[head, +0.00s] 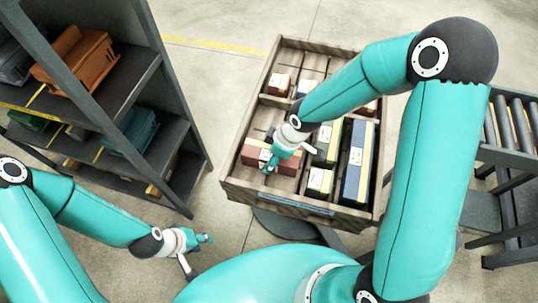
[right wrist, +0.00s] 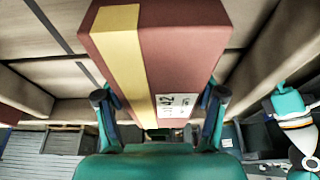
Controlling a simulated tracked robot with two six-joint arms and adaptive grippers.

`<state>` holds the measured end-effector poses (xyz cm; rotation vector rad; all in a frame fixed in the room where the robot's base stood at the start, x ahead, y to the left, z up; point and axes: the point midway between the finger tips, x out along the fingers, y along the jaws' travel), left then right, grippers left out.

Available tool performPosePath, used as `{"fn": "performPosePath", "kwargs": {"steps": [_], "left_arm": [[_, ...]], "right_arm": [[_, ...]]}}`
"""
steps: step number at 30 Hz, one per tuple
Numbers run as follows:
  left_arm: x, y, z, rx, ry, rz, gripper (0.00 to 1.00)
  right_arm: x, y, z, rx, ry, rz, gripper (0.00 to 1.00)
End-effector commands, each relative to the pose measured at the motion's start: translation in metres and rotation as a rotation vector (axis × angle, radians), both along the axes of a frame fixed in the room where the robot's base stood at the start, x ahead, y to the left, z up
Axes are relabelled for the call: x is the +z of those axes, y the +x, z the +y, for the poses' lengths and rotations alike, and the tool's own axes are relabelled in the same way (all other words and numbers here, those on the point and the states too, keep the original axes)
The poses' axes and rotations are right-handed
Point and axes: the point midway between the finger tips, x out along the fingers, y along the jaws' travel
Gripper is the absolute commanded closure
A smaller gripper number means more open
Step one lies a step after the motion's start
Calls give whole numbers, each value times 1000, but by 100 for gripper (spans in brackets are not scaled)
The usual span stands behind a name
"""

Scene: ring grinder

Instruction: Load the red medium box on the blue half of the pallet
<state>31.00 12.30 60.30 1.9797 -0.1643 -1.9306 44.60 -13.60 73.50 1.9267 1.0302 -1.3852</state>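The red box (right wrist: 165,50), with a yellow stripe and a white label, fills the middle of the right wrist view. My right gripper (right wrist: 160,105) has a finger against each side of it and appears shut on it. In the head view the red box (head: 254,154) is in the front left compartment of a wooden divided tray (head: 275,196), partly hidden by my right gripper (head: 276,163). I cannot tell whether it is lifted. My left gripper (head: 197,254) is empty, its fingers apart, left of the tray's front. A blue strip (head: 285,203) marks the tray's front wall. No pallet is clearly identifiable.
A dark shelf (head: 130,85) with bins stands left. A roller conveyor (head: 515,125) stands right. Floor between shelf and tray is clear.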

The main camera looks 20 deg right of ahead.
Motion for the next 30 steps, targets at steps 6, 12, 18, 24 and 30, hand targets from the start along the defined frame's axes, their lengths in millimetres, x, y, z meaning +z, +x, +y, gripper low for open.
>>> {"fn": "performPosePath", "kwargs": {"steps": [6, 12, 18, 24, 30], "left_arm": [[0, 0, 0, 0, 0, 0, 60], [1, 0, 0, 0, 0, 0, 60], [8, 0, 0, 0, 0, 0, 60], [18, 0, 0, 0, 0, 0, 60], [22, 0, 0, 0, 0, 0, 60]], "right_arm": [[0, 0, 0, 1, 0, 0, 11], [1, 0, 0, 1, 0, 0, 11], [16, -1, -3, 0, -1, -3, 11], [51, -7, -13, -2, -1, -5, 11], [88, -14, -23, -1, 0, -6, 11]]}}
